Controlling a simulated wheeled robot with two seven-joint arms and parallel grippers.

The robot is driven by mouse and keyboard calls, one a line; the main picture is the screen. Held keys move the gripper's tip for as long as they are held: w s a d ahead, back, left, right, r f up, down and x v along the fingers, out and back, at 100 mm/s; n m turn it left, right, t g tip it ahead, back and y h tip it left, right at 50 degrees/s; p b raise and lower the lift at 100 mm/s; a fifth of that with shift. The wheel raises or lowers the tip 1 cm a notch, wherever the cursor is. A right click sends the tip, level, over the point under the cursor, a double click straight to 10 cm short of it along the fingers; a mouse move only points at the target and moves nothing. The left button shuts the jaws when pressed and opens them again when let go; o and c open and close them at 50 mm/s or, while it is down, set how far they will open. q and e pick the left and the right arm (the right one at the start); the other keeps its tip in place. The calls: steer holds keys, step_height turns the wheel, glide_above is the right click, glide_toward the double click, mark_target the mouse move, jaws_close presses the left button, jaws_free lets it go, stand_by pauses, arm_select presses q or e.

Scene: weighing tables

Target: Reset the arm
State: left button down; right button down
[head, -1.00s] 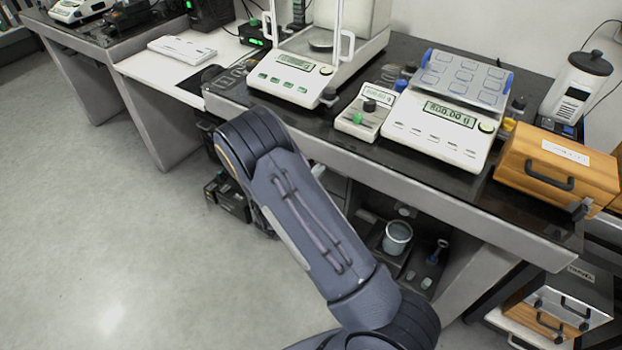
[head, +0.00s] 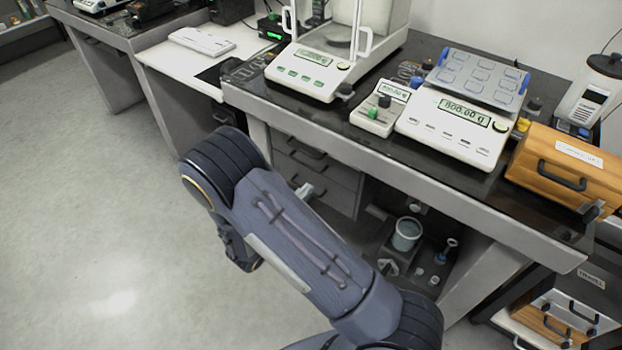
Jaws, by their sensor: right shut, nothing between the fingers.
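My right arm comes in from the bottom and bends at a dark grey elbow at centre left. Of my right gripper (head: 304,190), only a small pale part seems to show past the upper edge of my arm, in front of the drawers. It is shut, and nothing shows in it. It is apart from the tabletop, below and in front of its edge. The rest of the gripper is hidden behind my own arm. My left gripper is not in view.
The weighing table (head: 440,180) carries a glass-sided balance (head: 308,72), a small meter (head: 378,112), a scale (head: 455,125) with a blue-cornered tray (head: 480,78), and a wooden case (head: 565,170). A grey cup (head: 406,235) stands beneath. The floor (head: 90,220) at left is clear.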

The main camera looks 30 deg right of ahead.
steer(key=s+d+r+m+g+y, duration=0.2)
steer(key=s+m+g+y, duration=0.3)
steer(key=s+m, duration=0.25)
steer(key=s+d+r+m+g+y, duration=0.2)
steer(key=s+r+m+g+y, duration=0.15)
steer(key=s+m+g, duration=0.35)
steer(key=s+a+r+m+t+y, duration=0.2)
steer(key=s+a+m+t+y, duration=0.25)
steer(key=y, duration=0.25)
steer(key=s+a+r+m+t+y, duration=0.3)
steer(key=a+r+m+t+y, duration=0.2)
steer(key=a+r+t, duration=0.15)
step_height(320, 180, up, 16)
steer(key=p, duration=1.5)
steer(key=shift+s+d, duration=0.15)
steer(key=shift+r, duration=0.1)
steer(key=shift+s+d, duration=0.1)
